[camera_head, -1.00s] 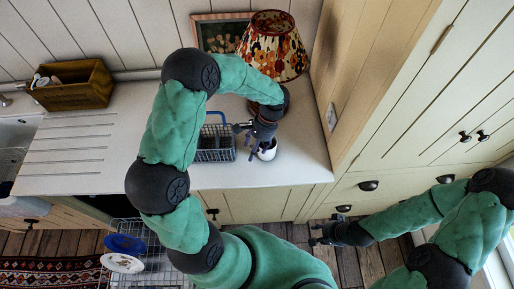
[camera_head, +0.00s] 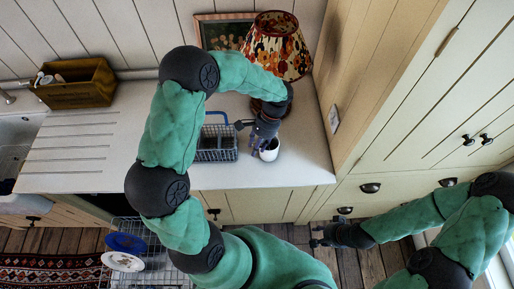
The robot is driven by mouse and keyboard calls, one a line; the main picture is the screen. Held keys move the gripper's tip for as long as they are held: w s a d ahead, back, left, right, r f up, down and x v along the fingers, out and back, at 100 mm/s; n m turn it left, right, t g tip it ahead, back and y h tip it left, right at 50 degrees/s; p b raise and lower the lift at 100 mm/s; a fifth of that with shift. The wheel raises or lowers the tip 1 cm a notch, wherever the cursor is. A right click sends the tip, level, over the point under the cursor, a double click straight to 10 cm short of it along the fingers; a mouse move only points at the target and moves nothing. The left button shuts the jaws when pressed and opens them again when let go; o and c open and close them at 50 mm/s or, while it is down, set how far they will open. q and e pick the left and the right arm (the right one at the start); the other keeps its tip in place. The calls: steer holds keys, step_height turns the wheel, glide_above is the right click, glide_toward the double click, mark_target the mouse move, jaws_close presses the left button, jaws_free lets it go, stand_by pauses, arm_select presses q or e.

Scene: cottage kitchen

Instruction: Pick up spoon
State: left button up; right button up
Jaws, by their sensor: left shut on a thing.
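A white cup (camera_head: 270,153) stands on the counter near its front edge, right of a blue wire basket. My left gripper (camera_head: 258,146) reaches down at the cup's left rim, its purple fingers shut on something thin. That thing is mostly hidden by the fingers; I take it for the spoon but cannot make out its shape. My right gripper (camera_head: 316,237) hangs empty, low in front of the drawers, with its fingers apart.
The blue wire basket (camera_head: 217,155) stands close left of the cup. A lamp with a patterned shade (camera_head: 276,48) and a framed picture (camera_head: 222,32) are behind my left arm. A wooden crate (camera_head: 77,86) is at the far left. The counter (camera_head: 70,150) between is clear.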

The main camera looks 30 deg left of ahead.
arm_select(q)
steer(key=s+r+n+g+h+p, duration=0.25)
steer(key=s+r+n, duration=0.55)
steer(key=s+r, duration=0.5)
steer(key=w+a+r+n+t+h+p, duration=0.25)
steer(key=w+a+n+t+h, duration=0.55)
steer(key=n, duration=0.8)
steer(key=a+r+n+t+y+p, duration=0.1)
steer(key=a+r+n+t+y, duration=0.1)
steer(key=a+n+t, duration=0.55)
steer(key=a+r+n+t+y+p, duration=0.15)
steer(key=a+n, duration=0.25)
steer(key=a, duration=0.7)
step_height(320, 180, down, 17)
steer(key=s+b, duration=0.1)
steer(key=b, duration=1.2)
steer(key=shift+s+d+r, duration=0.15)
steer(key=shift+s+d, duration=0.2)
steer(key=shift+d, duration=0.1)
